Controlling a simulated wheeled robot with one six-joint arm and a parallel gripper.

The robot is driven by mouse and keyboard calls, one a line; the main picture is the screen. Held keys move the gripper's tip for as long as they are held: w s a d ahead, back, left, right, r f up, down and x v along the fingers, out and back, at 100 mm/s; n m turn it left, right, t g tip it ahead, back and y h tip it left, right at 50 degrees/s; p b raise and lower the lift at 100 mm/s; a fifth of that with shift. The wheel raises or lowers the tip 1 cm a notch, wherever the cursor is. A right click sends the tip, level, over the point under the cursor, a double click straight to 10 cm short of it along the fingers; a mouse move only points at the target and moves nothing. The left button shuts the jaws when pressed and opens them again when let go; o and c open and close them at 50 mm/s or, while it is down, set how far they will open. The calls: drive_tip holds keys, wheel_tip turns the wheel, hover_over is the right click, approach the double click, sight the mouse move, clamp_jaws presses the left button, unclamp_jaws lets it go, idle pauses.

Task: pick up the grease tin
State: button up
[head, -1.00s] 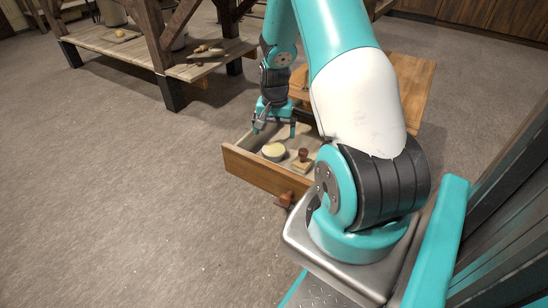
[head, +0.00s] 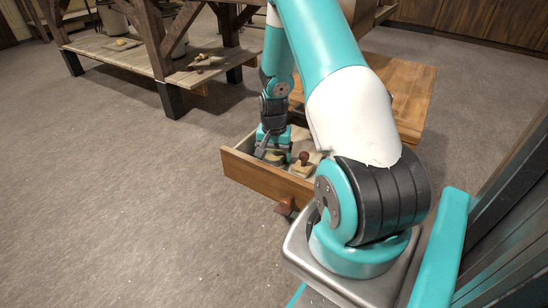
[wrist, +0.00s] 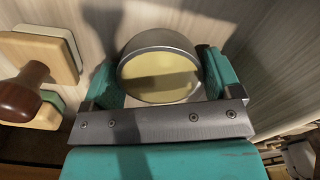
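The grease tin (wrist: 158,78) is a round grey metal tin with a pale yellow top. In the wrist view it lies between the two teal fingers of my gripper (wrist: 160,80), one on each side and very close to its wall. I cannot tell whether both fingers press on it. In the head view my gripper (head: 273,156) is down inside the open wooden drawer (head: 262,178) and hides most of the tin (head: 275,155). A shadow falls across the tin's top.
A stamp with a dark brown knob (wrist: 22,98) and a pale square base stands left of the tin in the wrist view, close to my left finger. It also shows in the head view (head: 303,164). The drawer's walls surround both things.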

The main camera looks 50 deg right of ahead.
drive_tip(key=c, duration=0.6)
drive_tip(key=shift+o, duration=0.2)
drive_tip(key=shift+r, duration=0.1)
